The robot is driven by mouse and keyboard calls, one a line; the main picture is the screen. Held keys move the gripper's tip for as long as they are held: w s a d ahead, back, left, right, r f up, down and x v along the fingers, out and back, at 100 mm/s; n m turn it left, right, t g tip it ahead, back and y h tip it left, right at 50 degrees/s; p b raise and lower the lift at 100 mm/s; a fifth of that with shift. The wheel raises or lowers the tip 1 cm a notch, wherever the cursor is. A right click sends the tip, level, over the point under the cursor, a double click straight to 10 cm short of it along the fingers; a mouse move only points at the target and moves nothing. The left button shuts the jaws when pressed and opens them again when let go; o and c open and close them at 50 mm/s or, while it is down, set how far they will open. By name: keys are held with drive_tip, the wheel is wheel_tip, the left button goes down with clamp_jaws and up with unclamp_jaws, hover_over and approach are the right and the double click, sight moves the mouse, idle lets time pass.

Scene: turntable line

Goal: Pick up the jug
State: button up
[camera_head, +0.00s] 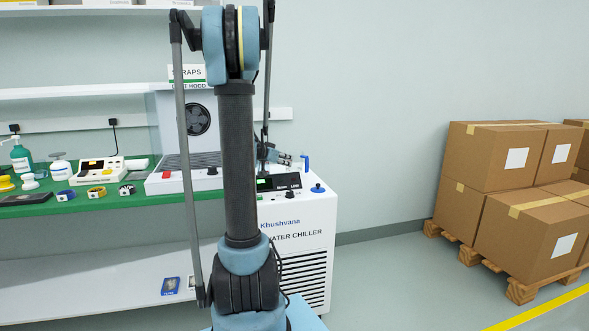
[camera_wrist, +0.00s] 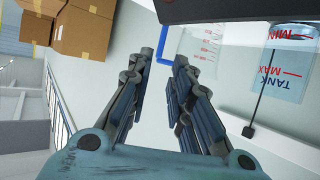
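The jug (camera_wrist: 203,45) shows in the wrist view as a clear body with faint red marks, upper centre. Its blue handle (camera_wrist: 162,42) faces the gap between my fingertips. My gripper (camera_wrist: 164,58) is open with nothing clamped. The right fingertip overlaps the jug's edge in the picture. I cannot tell whether the handle is between the fingers or just beyond them. In the head view, the blue handle (camera_head: 306,163) shows above the chiller, just right of my gripper (camera_head: 289,158). The jug's body is not clear there, and my arm hides part of that area.
A clear tank (camera_wrist: 285,75) with red level marks is right of the jug. The green bench (camera_head: 110,199) at left holds several small items. Boxes on pallets (camera_head: 500,155) stand right, beyond clear floor.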

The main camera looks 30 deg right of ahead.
drive_tip(key=d, duration=0.1)
approach(307, 173)
drive_tip(key=d, duration=0.1)
drive_tip(key=w+d+r, duration=0.1)
drive_tip(key=d+r, duration=0.1)
drive_tip(key=d, duration=0.1)
drive_tip(key=shift+w, duration=0.35)
drive_tip(key=shift+x, duration=2.8)
drive_tip(key=shift+w, duration=0.1)
clamp_jaws()
